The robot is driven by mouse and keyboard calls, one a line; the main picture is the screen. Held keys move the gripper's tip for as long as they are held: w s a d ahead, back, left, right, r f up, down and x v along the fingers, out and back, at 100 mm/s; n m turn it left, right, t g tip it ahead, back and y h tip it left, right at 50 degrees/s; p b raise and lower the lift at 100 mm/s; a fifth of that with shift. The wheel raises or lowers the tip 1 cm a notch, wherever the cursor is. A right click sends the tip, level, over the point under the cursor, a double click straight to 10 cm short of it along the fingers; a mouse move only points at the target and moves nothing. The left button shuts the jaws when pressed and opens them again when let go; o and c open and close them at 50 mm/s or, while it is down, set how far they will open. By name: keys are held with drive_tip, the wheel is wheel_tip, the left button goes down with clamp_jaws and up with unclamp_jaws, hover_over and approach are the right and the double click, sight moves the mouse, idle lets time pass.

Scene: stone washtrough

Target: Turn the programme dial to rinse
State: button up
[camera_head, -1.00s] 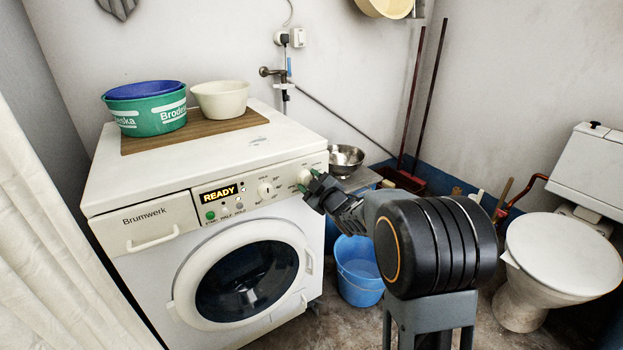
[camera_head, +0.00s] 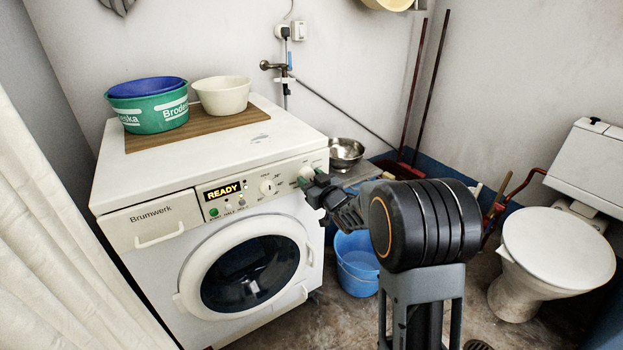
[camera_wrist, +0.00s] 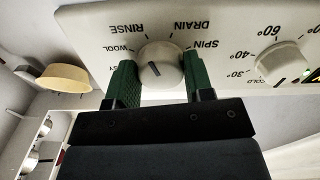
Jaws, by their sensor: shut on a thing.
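The programme dial (camera_wrist: 160,55) is a round cream knob on the washing machine's panel (camera_wrist: 225,40), seen upside down in the wrist view. WOOL, RINSE, DRAIN and SPIN labels surround it. Its dark mark slants toward the WOOL and RINSE side; I cannot tell exactly which label it meets. My gripper (camera_wrist: 160,72) is shut on the dial, one green finger on each side. In the head view the dial (camera_head: 307,172) is at the panel's right end, partly hidden by my gripper (camera_head: 316,187). The display (camera_head: 223,191) reads READY.
A second knob (camera_wrist: 280,62) with temperature marks sits beside the dial; it also shows in the head view (camera_head: 267,187). Green (camera_head: 150,112) and cream (camera_head: 222,96) basins stand on top. A metal bowl (camera_head: 346,152) and blue bucket (camera_head: 356,262) are close to my arm.

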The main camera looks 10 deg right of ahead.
idle(0.4)
drive_tip(key=o, duration=0.9)
drive_tip(key=shift+s, duration=0.1)
drive_tip(key=p+v, duration=0.2)
drive_tip(key=v, duration=1.1)
drive_tip(key=shift+s+d, duration=0.1)
drive_tip(key=shift+s, duration=0.15)
